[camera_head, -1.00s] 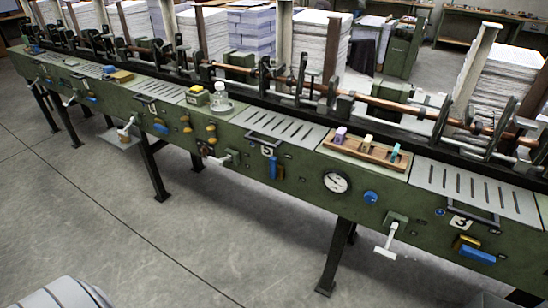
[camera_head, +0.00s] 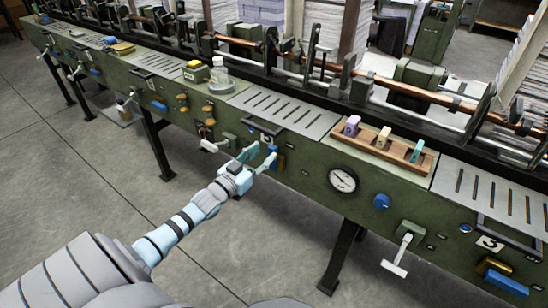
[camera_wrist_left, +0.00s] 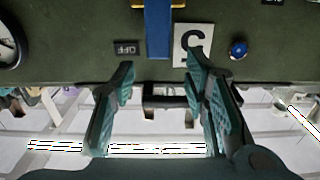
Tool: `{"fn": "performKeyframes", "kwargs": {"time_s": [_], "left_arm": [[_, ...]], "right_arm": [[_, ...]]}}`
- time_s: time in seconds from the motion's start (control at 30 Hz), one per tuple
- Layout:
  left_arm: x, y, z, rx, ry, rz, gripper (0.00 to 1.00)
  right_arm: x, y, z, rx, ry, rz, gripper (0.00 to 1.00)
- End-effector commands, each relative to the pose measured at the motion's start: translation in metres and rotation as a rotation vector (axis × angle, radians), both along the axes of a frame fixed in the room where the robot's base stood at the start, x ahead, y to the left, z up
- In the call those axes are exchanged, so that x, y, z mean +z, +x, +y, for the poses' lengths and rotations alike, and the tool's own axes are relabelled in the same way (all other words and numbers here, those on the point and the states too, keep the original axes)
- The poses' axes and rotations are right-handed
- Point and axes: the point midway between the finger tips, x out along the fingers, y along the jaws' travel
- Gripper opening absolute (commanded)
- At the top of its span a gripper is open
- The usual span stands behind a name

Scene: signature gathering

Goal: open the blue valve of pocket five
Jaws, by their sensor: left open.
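The blue valve handle (camera_wrist_left: 158,28) stands upright on the green machine front in the left wrist view. It is next to a white number plate (camera_wrist_left: 188,42), partly covered by a finger, and a small OFF label (camera_wrist_left: 127,47). In the head view the valve (camera_head: 272,149) is partly hidden by my left gripper (camera_head: 257,158). My left gripper (camera_wrist_left: 160,76) is open, with its fingers to either side of the valve's line in the wrist view. Nothing is held; contact with the valve cannot be told. My right gripper is not in view.
A round gauge (camera_head: 343,180) and a blue knob (camera_head: 382,202) are to the right of the valve. White handles (camera_head: 398,250) stick out from the front. A wooden tray (camera_head: 390,157) with small blocks lies on top. The floor in front is clear.

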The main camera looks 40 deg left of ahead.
Motion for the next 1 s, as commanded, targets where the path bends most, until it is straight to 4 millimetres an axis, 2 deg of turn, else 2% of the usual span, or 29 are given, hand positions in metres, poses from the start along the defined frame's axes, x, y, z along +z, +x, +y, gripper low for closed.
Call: {"fn": "performKeyframes", "kwargs": {"time_s": [0.03, 0.17, 0.33, 0.47, 0.7, 0.97, 1.0], "left_arm": [[-0.009, 0.007, -0.001, -0.005, 0.001, 0.002, 0.42], [-0.006, 0.024, -0.001, -0.004, 0.001, 0.002, 0.42], [0.001, 0.047, 0.002, 0.006, -0.001, 0.0, 0.42], [-0.001, 0.054, 0.001, 0.001, -0.001, 0.004, 0.42], [-0.002, 0.055, 0.0, -0.001, -0.001, 0.005, 0.42], [-0.002, 0.055, 0.0, -0.001, -0.001, 0.005, 0.0], [-0.002, 0.055, 0.0, -0.001, -0.001, 0.005, 0.0]], "right_arm": [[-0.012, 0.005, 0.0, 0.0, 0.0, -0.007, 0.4], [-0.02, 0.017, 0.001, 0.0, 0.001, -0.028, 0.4], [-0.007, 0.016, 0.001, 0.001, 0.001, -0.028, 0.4], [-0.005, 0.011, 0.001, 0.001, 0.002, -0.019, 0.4], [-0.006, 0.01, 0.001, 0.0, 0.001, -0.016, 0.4], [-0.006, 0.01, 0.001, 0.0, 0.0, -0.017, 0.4], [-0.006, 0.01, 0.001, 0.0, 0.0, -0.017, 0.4]]}}
